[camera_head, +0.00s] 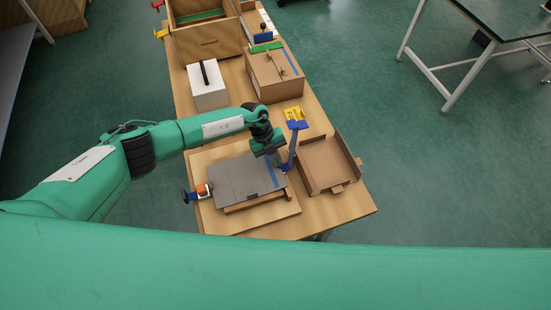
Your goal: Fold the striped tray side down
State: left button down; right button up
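A grey panel (236,183) with a blue stripe near its right edge lies on a wooden board (222,219) at the table's near end. An open cardboard tray (320,166) lies to its right, with a raised right wall and small tabs sticking out; I cannot make out a stripe on it. My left gripper (272,156) points down over the panel's far right corner, beside a blue upright bar (294,151). Its fingers are too small and dark to tell whether they are open or touching anything. My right gripper is not in view.
A yellow label on a blue piece (295,116) stands behind the bar. A blue clamp with an orange part (203,190) sits left of the panel. Farther back are a white box (207,90), a brown box with a blue stripe (275,78) and a wooden crate (206,44).

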pick_arm(q)
jog(key=shift+s+d+f, duration=0.15)
jog(key=shift+s+f, duration=0.25)
jog(key=shift+f, duration=0.1)
jog(key=shift+r+p, duration=0.3)
jog(key=shift+p, duration=0.15)
jog(key=shift+w, duration=0.1)
